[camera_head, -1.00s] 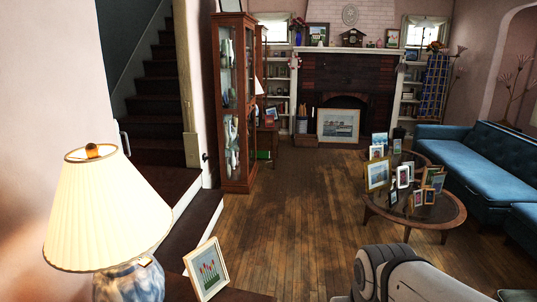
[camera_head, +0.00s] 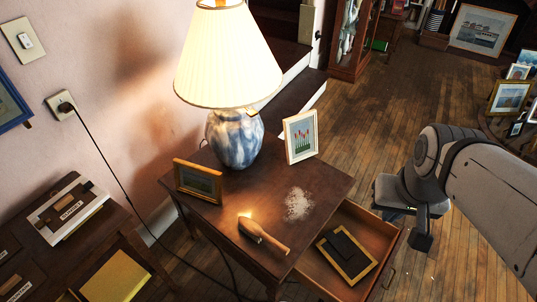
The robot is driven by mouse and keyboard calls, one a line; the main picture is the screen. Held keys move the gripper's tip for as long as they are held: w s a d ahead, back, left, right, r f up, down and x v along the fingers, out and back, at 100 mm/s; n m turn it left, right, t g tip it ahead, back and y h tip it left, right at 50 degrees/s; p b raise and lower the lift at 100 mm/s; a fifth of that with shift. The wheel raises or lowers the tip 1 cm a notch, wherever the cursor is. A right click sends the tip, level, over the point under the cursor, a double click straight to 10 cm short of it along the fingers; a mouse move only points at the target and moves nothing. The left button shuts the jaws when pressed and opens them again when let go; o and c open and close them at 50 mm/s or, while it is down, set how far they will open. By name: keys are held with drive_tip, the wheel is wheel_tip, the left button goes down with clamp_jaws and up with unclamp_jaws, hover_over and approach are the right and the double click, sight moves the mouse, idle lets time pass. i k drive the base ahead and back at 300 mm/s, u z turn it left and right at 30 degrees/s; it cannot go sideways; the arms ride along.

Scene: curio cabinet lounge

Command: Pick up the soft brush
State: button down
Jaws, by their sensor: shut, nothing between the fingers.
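The soft brush (camera_head: 262,235) looks like a small pale-wood hand brush. It lies on the top of a dark wooden side table (camera_head: 225,213), its broad end to the upper left and its handle toward the lower right, near the table's front edge. Its bristles are hard to make out. My gripper (camera_head: 422,242) points down at the right, beyond the table's open drawer and well apart from the brush. It is shut and empty.
A lit lamp (camera_head: 235,140), two small framed pictures (camera_head: 301,137) (camera_head: 198,181) and a patch of white powder (camera_head: 299,204) are on the table. A cord hangs left. Wooden floor (camera_head: 370,120) lies clear behind.

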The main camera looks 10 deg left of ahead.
sight(251, 228)
drive_tip(key=u, duration=0.8)
drive_tip(key=k, duration=1.65)
drive_tip(key=u, duration=0.8)
drive_tip(key=i, duration=1.05)
drive_tip(key=u, duration=0.05)
